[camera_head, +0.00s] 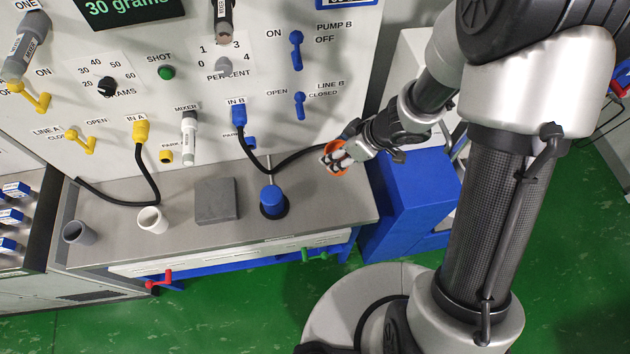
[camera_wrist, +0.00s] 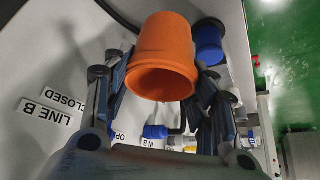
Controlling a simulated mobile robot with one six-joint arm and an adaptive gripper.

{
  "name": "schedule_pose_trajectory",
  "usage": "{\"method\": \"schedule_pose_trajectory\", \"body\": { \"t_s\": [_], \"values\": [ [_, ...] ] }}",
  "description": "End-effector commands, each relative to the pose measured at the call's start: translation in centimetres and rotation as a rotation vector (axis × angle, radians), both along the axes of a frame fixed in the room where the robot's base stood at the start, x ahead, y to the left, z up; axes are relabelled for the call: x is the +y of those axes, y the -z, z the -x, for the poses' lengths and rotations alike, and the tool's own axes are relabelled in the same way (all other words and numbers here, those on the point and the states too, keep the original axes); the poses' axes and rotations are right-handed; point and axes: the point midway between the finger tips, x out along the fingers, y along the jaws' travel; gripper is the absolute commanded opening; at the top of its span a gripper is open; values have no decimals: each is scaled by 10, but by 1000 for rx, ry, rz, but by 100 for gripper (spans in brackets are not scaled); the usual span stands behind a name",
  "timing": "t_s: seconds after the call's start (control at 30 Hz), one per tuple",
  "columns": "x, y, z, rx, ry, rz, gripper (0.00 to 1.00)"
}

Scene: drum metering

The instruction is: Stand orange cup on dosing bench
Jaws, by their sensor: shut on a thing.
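The orange cup (camera_wrist: 165,50) is between the fingers of my gripper (camera_wrist: 160,85), which is shut on it, with its open mouth toward the wrist camera. In the head view the orange cup (camera_head: 336,160) is mostly hidden behind the fingers of my gripper (camera_head: 337,158). It is held above the right end of the grey dosing bench (camera_head: 335,205), near the panel; the exact gap to the bench top is hard to tell.
On the bench stand a grey cup (camera_head: 80,232), a white cup (camera_head: 152,220), a grey block (camera_head: 216,201) and a blue cylinder with a rod (camera_head: 272,202). A black hose runs from the blue IN B plug (camera_head: 239,115) behind the gripper. A blue cabinet (camera_head: 408,200) stands right of the bench.

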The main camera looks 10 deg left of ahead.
Motion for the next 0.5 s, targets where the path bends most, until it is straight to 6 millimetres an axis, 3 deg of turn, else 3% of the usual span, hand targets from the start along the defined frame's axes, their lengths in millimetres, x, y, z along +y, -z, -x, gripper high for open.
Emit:
{"method": "schedule_pose_trajectory", "body": {
  "t_s": [0.2,0.5],
  "values": [
    [0,59,1,5,2,0,23],
    [0,132,0,3,2,0,23]
  ]
}}
